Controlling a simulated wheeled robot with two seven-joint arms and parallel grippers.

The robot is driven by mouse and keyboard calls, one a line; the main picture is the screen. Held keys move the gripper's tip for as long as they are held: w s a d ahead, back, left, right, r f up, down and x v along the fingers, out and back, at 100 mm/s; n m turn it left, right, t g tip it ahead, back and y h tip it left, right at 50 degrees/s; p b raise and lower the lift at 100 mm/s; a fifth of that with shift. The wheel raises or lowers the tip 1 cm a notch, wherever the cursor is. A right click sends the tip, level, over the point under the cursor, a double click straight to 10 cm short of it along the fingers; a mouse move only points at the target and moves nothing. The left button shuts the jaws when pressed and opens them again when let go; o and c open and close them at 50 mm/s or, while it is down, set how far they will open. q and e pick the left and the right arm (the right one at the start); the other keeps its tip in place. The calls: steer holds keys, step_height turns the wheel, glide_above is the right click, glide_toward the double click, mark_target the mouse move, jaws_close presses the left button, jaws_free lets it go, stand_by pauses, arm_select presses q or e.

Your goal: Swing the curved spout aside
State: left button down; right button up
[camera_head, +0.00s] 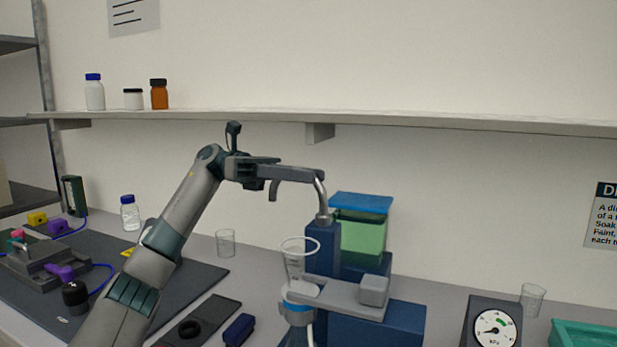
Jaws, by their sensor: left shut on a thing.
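The curved spout (322,200) is a shiny metal tube that rises from the top of a dark blue column (324,238) and bends left. My left gripper (315,175) is shut on its upper part and hides much of the bend. A short grey hooked piece (274,191) hangs down left of the grip; I cannot tell whether it is the spout's outlet. A clear funnel cup (296,262) stands below and left of the column, on a grey arm of the rig. My right gripper is not in view.
A green tank with a blue lid (361,203) stands right behind the column. A dial gauge (493,329), a glass beaker (532,300) and a teal tray (585,336) are at the right. A beaker (226,242) stands at the left, and a shelf (420,122) runs above.

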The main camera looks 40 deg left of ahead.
arm_select(q)
steer(key=shift+s+d+f+g, duration=0.15)
steer(key=shift+d+f+g, duration=0.05)
steer(key=shift+g, duration=0.1)
steer(key=c, duration=1.7)
jaws_free()
steer(key=shift+c, duration=0.2)
steer(key=shift+s+r, duration=0.2)
steer(key=shift+r, duration=0.05)
steer(key=shift+w+a, duration=0.1)
steer(key=shift+w, duration=0.05)
